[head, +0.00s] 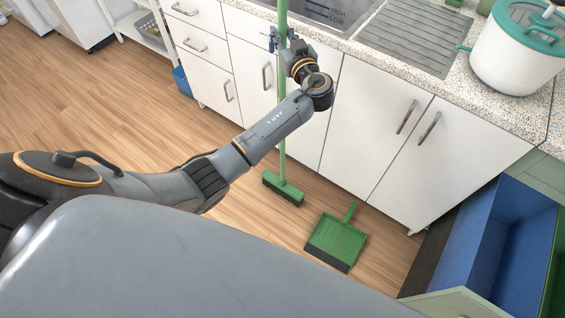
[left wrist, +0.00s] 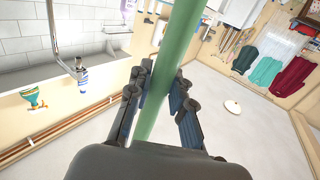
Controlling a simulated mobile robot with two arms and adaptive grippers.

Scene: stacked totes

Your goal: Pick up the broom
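The green broom (head: 282,150) stands upright in front of the white cabinets, its brush head (head: 283,187) at floor level. I cannot tell whether the bristles touch the floor. My left gripper (head: 284,38) is at the upper part of the handle, near counter height. In the left wrist view, the green handle (left wrist: 181,35) runs between the two fingers of the left gripper (left wrist: 165,78). The fingers lean inward and close on both sides of it. My right gripper is not in view.
A green dustpan (head: 337,242) lies on the wooden floor right of the brush. A sink and drainer (head: 408,38) and a white pot (head: 515,50) are on the speckled counter. A blue open tote (head: 497,235) stands at right. Floor at left is clear.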

